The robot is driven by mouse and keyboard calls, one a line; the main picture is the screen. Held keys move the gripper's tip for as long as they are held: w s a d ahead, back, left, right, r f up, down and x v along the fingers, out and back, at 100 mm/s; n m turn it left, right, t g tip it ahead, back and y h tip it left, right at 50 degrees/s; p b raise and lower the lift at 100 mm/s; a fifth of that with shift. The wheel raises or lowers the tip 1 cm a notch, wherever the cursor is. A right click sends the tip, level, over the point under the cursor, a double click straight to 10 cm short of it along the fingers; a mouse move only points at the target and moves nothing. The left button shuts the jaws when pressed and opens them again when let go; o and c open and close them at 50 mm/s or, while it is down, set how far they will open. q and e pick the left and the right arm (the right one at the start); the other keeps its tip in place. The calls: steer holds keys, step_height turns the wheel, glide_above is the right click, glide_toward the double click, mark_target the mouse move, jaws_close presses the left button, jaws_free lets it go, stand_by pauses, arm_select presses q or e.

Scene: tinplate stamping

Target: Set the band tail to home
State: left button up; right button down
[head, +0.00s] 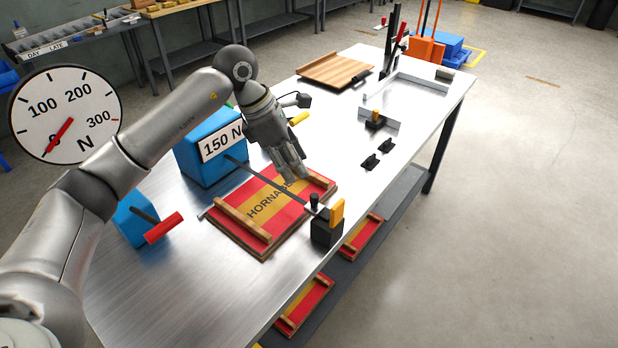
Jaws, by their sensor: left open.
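My left gripper (292,172) reaches down over the red and yellow sheet (262,184) lettered "HORNA…", and its fingers are apart with nothing seen between them. A dark, thin band (268,180) runs from the blue block marked "150 N" (203,152) across the sheet to a black block with a yellow lever (327,224). The gripper is just above and beside the band; whether it touches the band I cannot tell. Part of the sheet's lettering is hidden by the gripper. I cannot single out the band's tail. My right gripper is not in view.
A round dial (85,95) has its red needle near 0. A blue block with a red handle (160,228) stands at the near left. Wooden strips edge the sheet. A wooden board (335,69) and a metal frame lie farther back. Red and yellow panels show below the table.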

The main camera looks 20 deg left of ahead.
mark_target(313, 195)
arm_select(q)
steer(key=x, duration=0.2)
steer(key=p+x, duration=0.1)
steer(key=x, duration=0.1)
steer(key=s+x, duration=0.1)
steer(key=x, duration=0.1)
steer(key=shift+d+p, duration=0.3)
steer(key=shift+d, duration=0.15)
steer(key=x, duration=0.3)
steer(key=shift+w+a, duration=0.2)
steer(key=shift+w, duration=0.05)
steer(key=shift+w+d+f+p, duration=0.1)
steer(key=shift+d+f+p, duration=0.15)
steer(key=shift+f, duration=0.4)
steer(key=c, duration=0.8)
jaws_close()
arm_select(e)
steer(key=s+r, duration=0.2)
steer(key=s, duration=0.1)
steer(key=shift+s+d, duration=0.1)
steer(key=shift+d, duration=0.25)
